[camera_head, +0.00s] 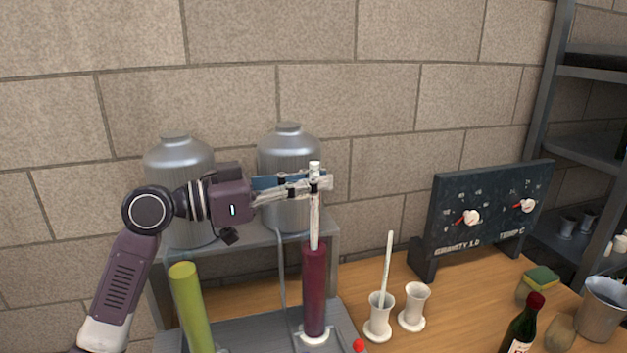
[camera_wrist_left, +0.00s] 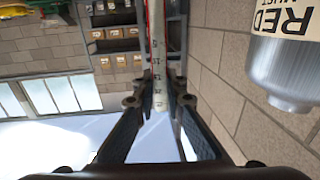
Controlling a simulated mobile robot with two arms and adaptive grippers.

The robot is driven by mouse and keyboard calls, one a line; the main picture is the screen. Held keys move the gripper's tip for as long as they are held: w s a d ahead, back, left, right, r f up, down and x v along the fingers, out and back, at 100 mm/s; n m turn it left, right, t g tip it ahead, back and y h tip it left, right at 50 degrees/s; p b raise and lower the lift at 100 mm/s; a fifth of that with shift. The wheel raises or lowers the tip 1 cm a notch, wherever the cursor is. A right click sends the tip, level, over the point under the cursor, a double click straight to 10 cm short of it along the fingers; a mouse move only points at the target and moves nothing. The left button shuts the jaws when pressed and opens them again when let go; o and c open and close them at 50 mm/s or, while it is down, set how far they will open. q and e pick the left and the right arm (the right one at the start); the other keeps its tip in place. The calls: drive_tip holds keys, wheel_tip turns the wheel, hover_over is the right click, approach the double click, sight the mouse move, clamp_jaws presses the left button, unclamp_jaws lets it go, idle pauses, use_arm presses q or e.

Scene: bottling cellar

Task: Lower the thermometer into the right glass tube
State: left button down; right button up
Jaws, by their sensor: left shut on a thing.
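The thermometer (camera_head: 314,222) is a slim white stick with a red line, held upright by my left gripper (camera_head: 318,184) near its top. In the left wrist view the thermometer (camera_wrist_left: 157,45) runs between the two fingers, with scale marks showing. The right glass tube (camera_head: 315,290) is filled with dark red liquid and stands on a white foot. The thermometer's lower end is at the tube's mouth; I cannot tell whether it is just inside or just in front of the rim. The left glass tube (camera_head: 190,305) holds yellow-green liquid. My right gripper is not in view.
Two metal canisters (camera_head: 180,165) (camera_head: 289,150) stand on a grey shelf behind. On the wooden table are a white cup with a white stick (camera_head: 388,265), an empty white cup (camera_head: 413,305), a dial board (camera_head: 490,215), a bottle (camera_head: 523,330), a sponge and a bucket (camera_head: 601,310).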

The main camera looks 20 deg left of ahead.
sight(313, 161)
use_arm(q)
drive_tip(key=shift+f+b, duration=2.05)
drive_tip(key=shift+f, duration=0.4)
drive_tip(key=c, duration=1.9)
unclamp_jaws()
wheel_tip(313, 161, up, 10)
drive_tip(key=shift+r, duration=0.15)
